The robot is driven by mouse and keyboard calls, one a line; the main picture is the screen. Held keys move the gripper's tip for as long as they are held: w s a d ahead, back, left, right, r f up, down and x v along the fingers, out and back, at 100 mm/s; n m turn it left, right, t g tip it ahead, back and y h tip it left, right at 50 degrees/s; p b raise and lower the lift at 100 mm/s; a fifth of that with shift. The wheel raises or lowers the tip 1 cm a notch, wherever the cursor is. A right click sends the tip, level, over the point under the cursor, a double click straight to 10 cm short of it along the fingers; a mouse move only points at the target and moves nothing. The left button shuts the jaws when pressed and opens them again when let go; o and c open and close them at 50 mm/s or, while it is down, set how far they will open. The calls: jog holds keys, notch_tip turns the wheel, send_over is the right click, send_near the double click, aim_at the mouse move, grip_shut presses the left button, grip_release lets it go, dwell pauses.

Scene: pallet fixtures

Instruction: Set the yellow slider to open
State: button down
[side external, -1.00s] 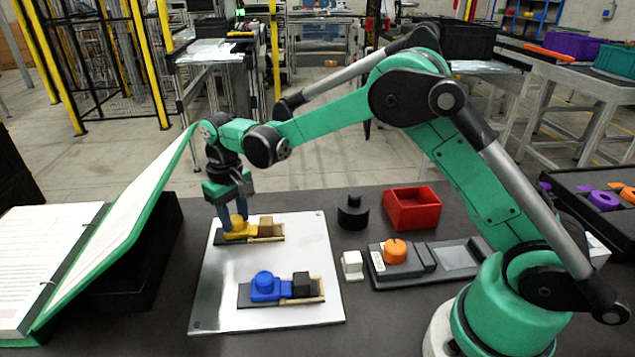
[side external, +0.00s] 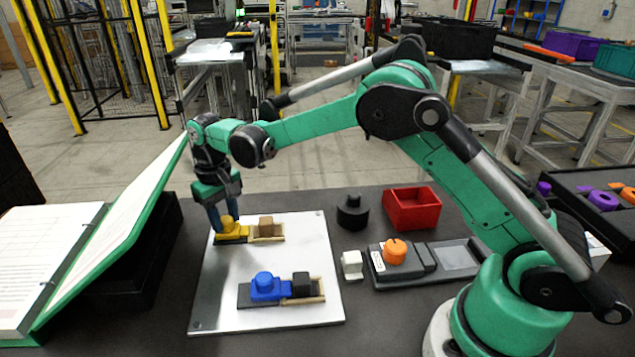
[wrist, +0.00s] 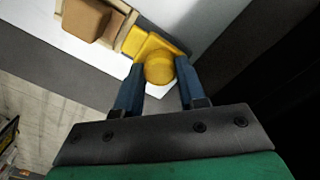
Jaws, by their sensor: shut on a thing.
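The yellow slider (side external: 232,231) sits at the left end of its wooden track on the white plate. A brown block (side external: 266,227) stands on the right part of that track, with a strip of bare track between it and the slider. My gripper (side external: 224,224) points down with its blue fingers on either side of the slider's round knob, shut on it. The wrist view shows the yellow knob (wrist: 159,69) between the two fingers. The near side of the slider's base is partly hidden by the fingers in the side view.
A blue slider (side external: 266,288) and a black block (side external: 302,285) sit on a second track nearer the front of the plate (side external: 220,300). A green binder (side external: 130,220) leans at left. A red bin (side external: 412,208), black knobbed piece (side external: 352,213) and orange-knobbed fixture (side external: 396,252) stand right.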

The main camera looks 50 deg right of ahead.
jog(key=shift+w+a, duration=0.15)
jog(key=c, duration=0.5)
grip_release()
